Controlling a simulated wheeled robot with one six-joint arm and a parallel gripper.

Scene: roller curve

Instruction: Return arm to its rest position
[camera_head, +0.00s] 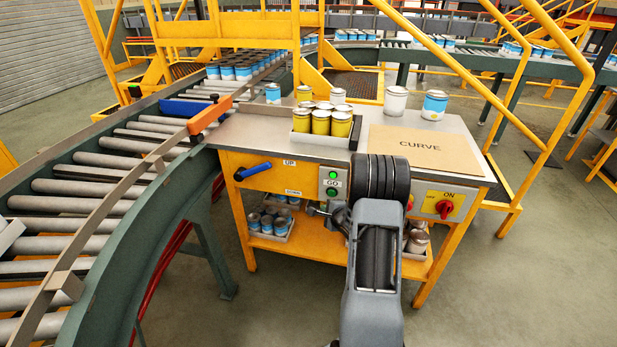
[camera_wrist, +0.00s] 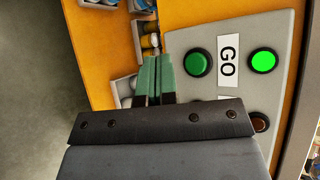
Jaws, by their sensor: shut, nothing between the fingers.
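My arm rises from the bottom middle of the head view in front of the yellow workbench (camera_head: 237,205). Its dark joint hides part of the bench front. In the wrist view my gripper (camera_wrist: 157,58) is shut and empty, its two green fingers side by side. The fingertips appear just left of the dark green GO button (camera_wrist: 198,62); I cannot tell whether they touch the panel. A brightly lit green button (camera_wrist: 263,62) is on the same grey panel, which also shows in the head view (camera_head: 333,183). In the head view my gripper is small and partly hidden by my arm.
Yellow cans (camera_head: 320,122) fill a tray on the bench beside a CURVE board (camera_head: 410,146). A blue-handled lever (camera_head: 253,171) and red switch (camera_head: 444,207) are on the front. Trays of cans (camera_head: 270,222) sit below. A roller conveyor (camera_head: 75,205) curves along the left.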

